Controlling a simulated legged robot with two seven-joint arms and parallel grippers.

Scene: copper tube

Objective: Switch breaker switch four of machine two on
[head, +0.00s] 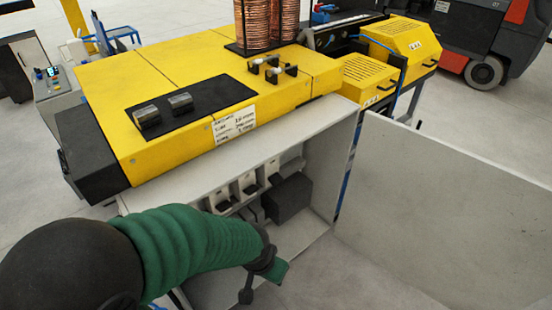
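An open grey cabinet (331,142) sits under the yellow machine (200,100). Inside is a row of breakers with pale bodies and dark switches; one switch (223,201) is at the left, another (250,188) is right of it, and one more (274,179) is farther right. Their numbers and on or off positions are too small to read. My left arm, in a green sleeve, comes in from the lower left and covers the cabinet's lower left part. My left gripper (262,278) is in front of the opening, below the switches; its fingers are unclear. My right gripper is out of view.
The cabinet door (450,200) stands wide open to the right. A dark box (291,197) sits inside, right of the switches. Copper tube coils (268,25) stand on the machine. A forklift (480,40) is at the back right.

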